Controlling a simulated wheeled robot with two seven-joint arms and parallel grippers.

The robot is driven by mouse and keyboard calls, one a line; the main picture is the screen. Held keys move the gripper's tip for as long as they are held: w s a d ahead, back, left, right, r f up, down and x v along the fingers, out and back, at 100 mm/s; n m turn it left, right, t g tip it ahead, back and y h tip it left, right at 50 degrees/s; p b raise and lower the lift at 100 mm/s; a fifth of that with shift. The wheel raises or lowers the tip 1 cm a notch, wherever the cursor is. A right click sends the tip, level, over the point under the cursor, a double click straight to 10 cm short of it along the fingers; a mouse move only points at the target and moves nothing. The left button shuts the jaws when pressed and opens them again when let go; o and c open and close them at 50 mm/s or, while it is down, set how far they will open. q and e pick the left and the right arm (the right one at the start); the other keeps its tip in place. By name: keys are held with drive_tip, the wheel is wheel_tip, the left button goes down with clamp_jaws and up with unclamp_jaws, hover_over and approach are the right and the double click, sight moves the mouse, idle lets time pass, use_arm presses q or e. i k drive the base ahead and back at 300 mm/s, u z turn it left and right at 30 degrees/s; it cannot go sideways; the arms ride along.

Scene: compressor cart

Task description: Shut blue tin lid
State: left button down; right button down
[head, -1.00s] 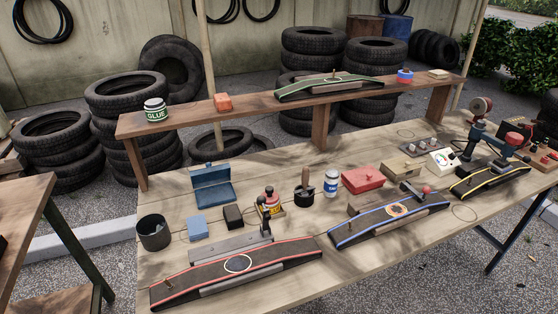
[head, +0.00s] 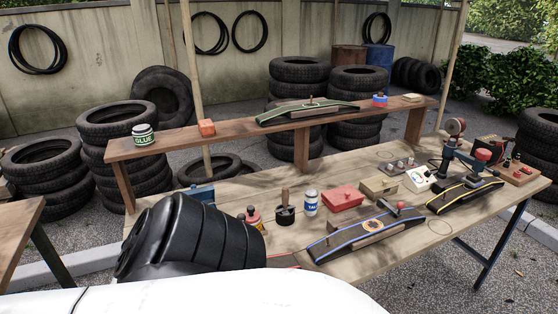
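The blue tin (head: 203,193) stands at the back left of the workbench. Only the upper part of its raised lid shows above a black ribbed part of my own body, which hides the rest of the tin. Neither of my grippers can be made out in the head view.
A raised wooden shelf (head: 260,130) runs behind the tin with a glue jar (head: 143,134) and an orange block (head: 207,128). A talc bottle (head: 311,202) and a red box (head: 346,198) stand to the right. My white and black parts cover the bench's front left.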

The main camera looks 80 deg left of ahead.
sight(206, 194)
drive_tip(key=k, duration=0.85)
drive_tip(key=u, duration=0.25)
